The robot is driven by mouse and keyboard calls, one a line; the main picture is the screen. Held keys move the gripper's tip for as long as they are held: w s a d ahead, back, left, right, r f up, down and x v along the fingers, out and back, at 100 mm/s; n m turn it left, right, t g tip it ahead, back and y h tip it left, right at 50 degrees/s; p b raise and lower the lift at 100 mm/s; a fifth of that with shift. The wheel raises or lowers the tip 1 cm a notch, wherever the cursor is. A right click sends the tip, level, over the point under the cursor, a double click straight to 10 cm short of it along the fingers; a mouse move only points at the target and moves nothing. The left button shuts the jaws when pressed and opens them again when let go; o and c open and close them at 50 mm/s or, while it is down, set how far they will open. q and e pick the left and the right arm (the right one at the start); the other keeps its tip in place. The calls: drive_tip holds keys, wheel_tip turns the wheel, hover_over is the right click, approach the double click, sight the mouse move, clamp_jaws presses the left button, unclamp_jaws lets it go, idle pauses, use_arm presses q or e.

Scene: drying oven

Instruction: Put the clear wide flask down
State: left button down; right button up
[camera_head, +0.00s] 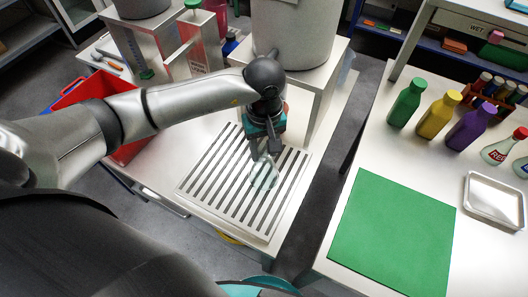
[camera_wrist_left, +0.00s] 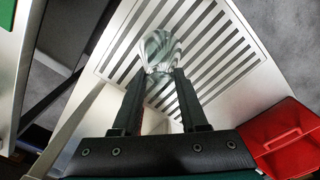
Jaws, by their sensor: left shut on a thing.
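The clear wide flask (camera_head: 264,175) is see-through, with the dark slots of the rack showing through it. My left gripper (camera_head: 262,151) is shut on the flask, around its upper part, over the slotted drying rack (camera_head: 208,195). In the left wrist view the flask (camera_wrist_left: 160,48) shows beyond the two fingertips of the left gripper (camera_wrist_left: 161,74), with the slotted rack (camera_wrist_left: 105,70) behind it. I cannot tell whether the flask touches the rack. My right gripper is not in view.
A red bin (camera_head: 128,152) stands left of the rack; it also shows in the left wrist view (camera_wrist_left: 285,135). A large grey cylinder (camera_head: 293,35) stands behind the rack. On the right table are a green mat (camera_head: 390,235), coloured bottles (camera_head: 407,103) and a metal tray (camera_head: 495,200).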

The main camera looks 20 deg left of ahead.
use_arm(q)
drive_tip(key=shift+f, duration=0.85)
drive_tip(key=shift+c, duration=2.2)
unclamp_jaws()
